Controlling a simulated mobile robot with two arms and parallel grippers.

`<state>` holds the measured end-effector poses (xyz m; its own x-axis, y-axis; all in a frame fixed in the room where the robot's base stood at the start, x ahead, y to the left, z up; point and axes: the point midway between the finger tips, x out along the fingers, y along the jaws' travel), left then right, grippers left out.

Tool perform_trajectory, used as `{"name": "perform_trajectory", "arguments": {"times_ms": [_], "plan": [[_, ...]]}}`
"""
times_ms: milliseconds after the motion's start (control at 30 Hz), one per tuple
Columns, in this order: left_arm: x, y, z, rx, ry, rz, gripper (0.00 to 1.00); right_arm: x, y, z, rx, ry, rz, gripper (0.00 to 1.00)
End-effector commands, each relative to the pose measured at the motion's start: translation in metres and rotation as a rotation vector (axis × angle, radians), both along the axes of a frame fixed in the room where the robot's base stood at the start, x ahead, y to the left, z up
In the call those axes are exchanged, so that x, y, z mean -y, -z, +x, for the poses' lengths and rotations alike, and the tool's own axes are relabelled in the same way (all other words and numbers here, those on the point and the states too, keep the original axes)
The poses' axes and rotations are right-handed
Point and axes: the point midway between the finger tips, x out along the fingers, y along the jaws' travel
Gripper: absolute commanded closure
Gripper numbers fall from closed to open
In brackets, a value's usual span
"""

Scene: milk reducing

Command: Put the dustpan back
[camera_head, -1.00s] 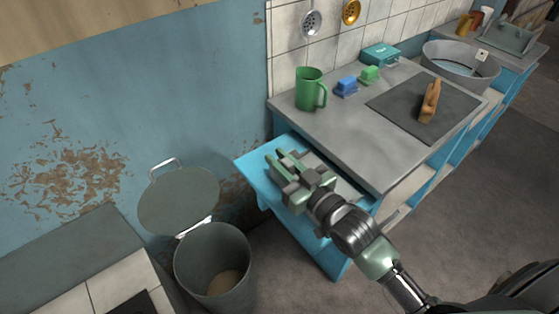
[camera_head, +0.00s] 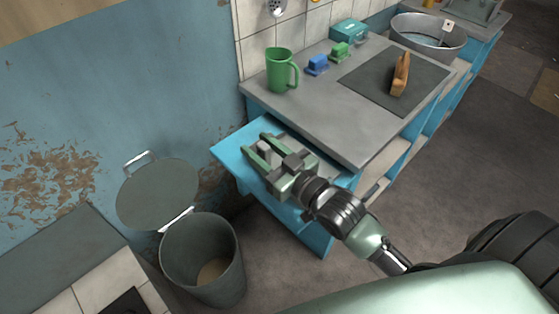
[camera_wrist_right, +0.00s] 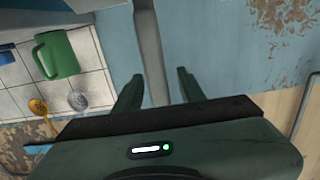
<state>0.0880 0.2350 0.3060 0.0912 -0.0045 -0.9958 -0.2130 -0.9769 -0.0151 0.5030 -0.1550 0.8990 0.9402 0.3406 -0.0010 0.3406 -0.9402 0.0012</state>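My right gripper (camera_head: 256,145) is over the low blue shelf or open drawer at the counter's left end. Its two green fingers are apart, and they also show in the right wrist view (camera_wrist_right: 159,76). A narrow grey bar (camera_wrist_right: 147,35) runs down between the fingers in that view, with gaps on both sides. A small grey piece (camera_head: 264,149) shows between the fingers in the head view. I cannot tell whether this is the dustpan's handle; no dustpan pan is clearly seen. My left gripper is not in view.
The blue surface (camera_head: 229,151) juts left from the grey countertop (camera_head: 310,112). A green jug (camera_head: 281,72), a blue item (camera_head: 317,65) and a dark mat (camera_head: 370,85) are on the countertop. A grey bin (camera_head: 203,260) with raised lid (camera_head: 158,192) stands lower left. Floor at right is open.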

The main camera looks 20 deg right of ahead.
Motion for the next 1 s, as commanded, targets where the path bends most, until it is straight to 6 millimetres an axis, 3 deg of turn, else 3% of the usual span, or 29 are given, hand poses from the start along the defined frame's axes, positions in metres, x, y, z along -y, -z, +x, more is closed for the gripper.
{"name": "perform_trajectory", "arguments": {"times_ms": [200,433,633,1000], "plan": [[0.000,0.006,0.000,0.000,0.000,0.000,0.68,0.017,0.003,-0.048,-0.007,-0.001,-0.002,0.60],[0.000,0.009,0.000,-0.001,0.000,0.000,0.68,0.030,0.002,-0.083,-0.004,0.000,-0.001,0.60],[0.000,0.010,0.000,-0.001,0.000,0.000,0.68,0.035,0.000,-0.096,-0.001,0.000,0.000,0.60],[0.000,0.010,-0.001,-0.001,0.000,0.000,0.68,0.035,-0.001,-0.096,0.000,0.000,-0.001,0.60]]}}
